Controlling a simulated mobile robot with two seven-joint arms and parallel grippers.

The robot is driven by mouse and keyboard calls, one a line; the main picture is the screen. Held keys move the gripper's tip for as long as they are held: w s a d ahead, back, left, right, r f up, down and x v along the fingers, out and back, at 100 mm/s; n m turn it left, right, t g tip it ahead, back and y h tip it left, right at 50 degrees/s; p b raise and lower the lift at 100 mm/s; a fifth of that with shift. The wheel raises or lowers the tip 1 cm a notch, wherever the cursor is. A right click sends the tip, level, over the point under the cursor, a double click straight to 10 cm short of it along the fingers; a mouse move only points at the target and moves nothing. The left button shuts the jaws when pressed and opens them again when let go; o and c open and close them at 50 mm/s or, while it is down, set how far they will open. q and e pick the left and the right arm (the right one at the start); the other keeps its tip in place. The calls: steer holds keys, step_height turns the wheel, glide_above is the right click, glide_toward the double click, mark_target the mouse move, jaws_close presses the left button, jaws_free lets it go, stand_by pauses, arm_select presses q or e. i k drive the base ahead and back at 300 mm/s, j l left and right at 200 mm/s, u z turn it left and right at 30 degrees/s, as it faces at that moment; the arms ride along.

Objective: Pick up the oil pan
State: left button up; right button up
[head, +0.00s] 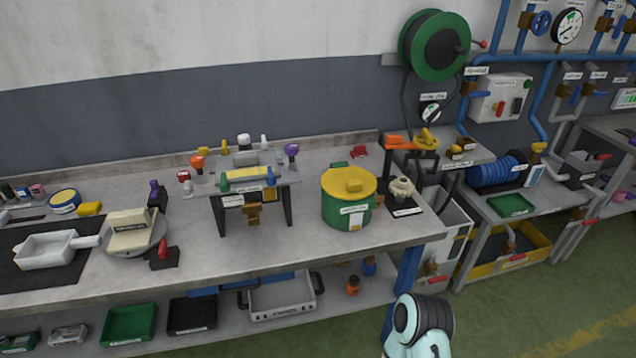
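No label that I can read says which thing is the oil pan. A wide grey pan (281,300) with a dark handle at each end sits on the lower shelf under the bench, its front label too small to read. A shallow white pan (45,251) with a side handle lies on a dark mat on the bench top at the left. Neither of my grippers is in view; only a pale arm part of mine shows at the bottom right, apart from both pans.
A black tray (192,315) and a green tray (129,324) stand left of the grey pan on the shelf. A small orange bottle (353,285) stands to its right. The bench top (290,262) overhangs the shelf. A green pot (347,199) with a yellow lid stands on the bench.

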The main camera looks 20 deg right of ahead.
mark_target(44, 249)
steer(key=z, duration=0.25)
steer(key=u, duration=1.3)
steer(key=i+u, duration=0.1)
steer(key=u, duration=0.15)
steer(key=i+l+u, duration=0.1)
steer(key=u, duration=0.15)
